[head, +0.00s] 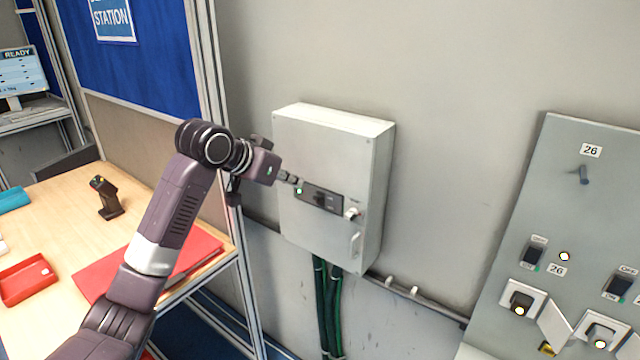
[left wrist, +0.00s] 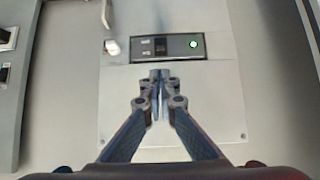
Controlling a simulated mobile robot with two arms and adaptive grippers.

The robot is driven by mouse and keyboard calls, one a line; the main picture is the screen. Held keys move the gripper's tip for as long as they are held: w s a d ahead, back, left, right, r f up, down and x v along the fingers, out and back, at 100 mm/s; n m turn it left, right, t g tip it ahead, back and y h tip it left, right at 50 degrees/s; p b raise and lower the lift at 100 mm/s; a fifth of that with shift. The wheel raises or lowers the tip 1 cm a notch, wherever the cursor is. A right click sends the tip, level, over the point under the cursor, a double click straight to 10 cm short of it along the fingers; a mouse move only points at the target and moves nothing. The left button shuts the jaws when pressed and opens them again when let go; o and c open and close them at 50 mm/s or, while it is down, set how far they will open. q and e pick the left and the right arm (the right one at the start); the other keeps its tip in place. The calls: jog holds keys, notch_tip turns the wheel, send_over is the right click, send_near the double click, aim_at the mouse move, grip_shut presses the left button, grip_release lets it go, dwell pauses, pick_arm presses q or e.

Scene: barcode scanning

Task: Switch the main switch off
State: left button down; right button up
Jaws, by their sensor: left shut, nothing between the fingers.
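A grey wall box (head: 330,235) carries a dark switch panel (head: 320,198) on its front. The switch's position is too small to read. My left gripper (head: 298,183) is shut and empty, with its fingertips close to the lamp end of the panel. In the left wrist view the closed fingertips (left wrist: 158,74) are just below the switch; contact cannot be told. My right gripper is out of view.
A white knob (head: 352,213) and a handle (head: 355,243) are on the box, right of the panel. Green cables (head: 328,310) run down below it. A larger panel (head: 550,190) with sockets stands at right. A wooden table (head: 60,205) holds a scanner (head: 107,198) and red tray (head: 28,282).

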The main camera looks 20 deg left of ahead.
pick_arm(q)
jog(key=shift+s+a, duration=0.1)
jog(key=p, duration=0.4)
send_near(321, 192)
jog(key=x, duration=0.4)
jog(key=shift+w+d+f, duration=0.15)
jog(key=shift+w+d, duration=0.05)
jog(key=shift+w, duration=0.15)
jog(key=shift+w+d+f, duration=0.15)
jog(key=shift+w+f, duration=0.35)
